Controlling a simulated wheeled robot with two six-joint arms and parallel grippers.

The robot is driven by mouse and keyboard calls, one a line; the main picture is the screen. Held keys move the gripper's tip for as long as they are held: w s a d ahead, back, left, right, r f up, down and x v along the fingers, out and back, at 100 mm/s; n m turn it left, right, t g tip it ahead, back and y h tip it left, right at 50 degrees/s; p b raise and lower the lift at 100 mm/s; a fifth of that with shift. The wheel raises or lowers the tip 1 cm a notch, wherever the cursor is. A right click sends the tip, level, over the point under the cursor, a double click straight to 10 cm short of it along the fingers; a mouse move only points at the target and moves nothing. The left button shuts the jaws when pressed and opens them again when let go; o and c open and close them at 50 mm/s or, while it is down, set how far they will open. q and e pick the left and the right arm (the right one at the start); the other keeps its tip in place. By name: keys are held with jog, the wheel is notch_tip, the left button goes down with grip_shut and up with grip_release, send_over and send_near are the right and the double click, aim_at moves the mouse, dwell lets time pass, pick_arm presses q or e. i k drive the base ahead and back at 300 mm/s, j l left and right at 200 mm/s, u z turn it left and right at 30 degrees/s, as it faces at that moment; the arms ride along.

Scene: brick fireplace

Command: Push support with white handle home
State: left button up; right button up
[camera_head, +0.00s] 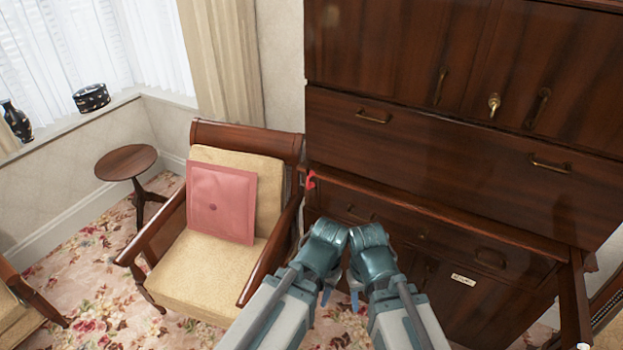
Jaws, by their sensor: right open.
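The support with the white handle is a dark wooden bar (574,305) at the right of the bureau. It stands out from the front toward me. Its white handle (583,346) shows at its near end, at the bottom edge of the picture. My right gripper (355,299) is low in the middle, in front of the bureau and well left of that support. It is open, and its fingers are mostly hidden by its wrist. My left gripper (326,296) is close beside it; too little of its fingers shows to tell its state. Neither gripper touches the support.
The dark bureau (430,135) has brass handles and a small white label (463,279). A red handle (311,180) shows at its left side. An armchair (175,275) with a pink cushion (222,203) stands close left, and a round table (126,162) farther left.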

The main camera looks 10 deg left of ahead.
aim_at(575, 330)
jog(key=z, duration=1.95)
jog(key=k+j, duration=0.15)
jog(key=j, duration=0.2)
jog(key=k+j, duration=0.1)
jog(key=j, duration=0.25)
jog(key=k+j, duration=0.15)
jog(key=j, duration=0.2)
